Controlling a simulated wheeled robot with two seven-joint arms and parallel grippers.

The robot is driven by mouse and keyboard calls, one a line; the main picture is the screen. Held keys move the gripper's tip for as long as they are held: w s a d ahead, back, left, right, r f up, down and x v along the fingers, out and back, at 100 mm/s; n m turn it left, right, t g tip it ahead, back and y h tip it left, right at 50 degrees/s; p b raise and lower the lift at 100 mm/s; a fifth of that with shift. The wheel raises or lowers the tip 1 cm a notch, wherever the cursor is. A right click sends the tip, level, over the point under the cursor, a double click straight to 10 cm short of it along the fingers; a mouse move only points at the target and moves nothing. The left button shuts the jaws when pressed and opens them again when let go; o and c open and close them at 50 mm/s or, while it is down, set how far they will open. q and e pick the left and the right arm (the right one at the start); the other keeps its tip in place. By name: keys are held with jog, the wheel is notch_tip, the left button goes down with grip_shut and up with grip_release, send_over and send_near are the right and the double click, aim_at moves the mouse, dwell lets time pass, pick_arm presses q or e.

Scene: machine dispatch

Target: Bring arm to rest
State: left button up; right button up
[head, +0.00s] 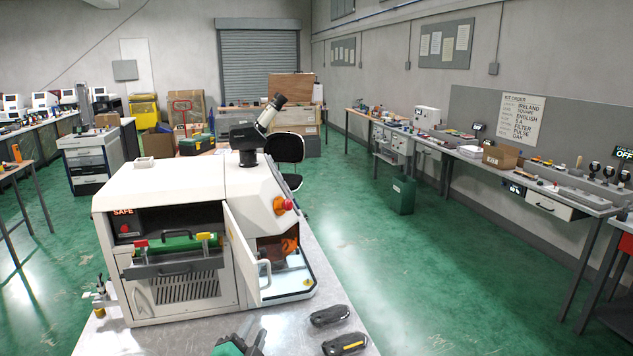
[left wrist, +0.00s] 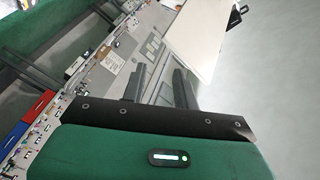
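My left gripper (head: 252,334) shows at the bottom edge of the head view, over the metal bench top and in front of the white machine (head: 172,190). Most of the left arm is out of the picture. In the left wrist view the two dark fingers of the left gripper (left wrist: 158,86) stand apart with nothing between them. The gripper's green body fills the bottom of that view. My right gripper is in neither view.
Two dark handheld objects (head: 329,315) (head: 345,344) lie on the bench (head: 290,335), right of my left gripper. The machine's white door (head: 241,255) stands open toward me. A side bench (head: 560,195) lines the right wall. Green floor (head: 420,290) lies clear between.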

pick_arm(q)
jog(key=s+a+f+n+g+y, duration=0.2)
jog(key=s+a+f+n+g, duration=0.15)
jog(key=s+f, duration=0.35)
jog(key=s+a+f+n+g+y, duration=0.1)
jog(key=s+a+f+n+g, duration=0.3)
jog(key=s, duration=0.4)
jog(key=s+a+f+n+g, duration=0.1)
jog(key=s+f+n+g, duration=0.15)
jog(key=s, duration=0.75)
jog(key=s+a+f+n+g, duration=0.1)
jog(key=s+f+g, duration=0.25)
jog(key=s, duration=0.65)
notch_tip(320, 180, down, 36)
jog(key=s+g+b, duration=0.1)
jog(key=g+b, duration=0.1)
jog(key=b, duration=0.3)
jog(key=s+a+f+b, duration=0.1)
jog(key=s+f+b, duration=0.1)
jog(key=s+f, duration=0.7)
jog(key=s+a+f+g+b, duration=0.1)
jog(key=s+a+f+b, duration=0.1)
jog(key=s+f, duration=0.8)
notch_tip(320, 180, down, 6)
jog(key=shift+s+a+r+m+b, duration=0.2)
jog(key=shift+r+m+b, duration=0.1)
jog(key=shift+b, duration=0.2)
jog(key=shift+d, duration=0.1)
jog(key=shift+c, duration=0.4)
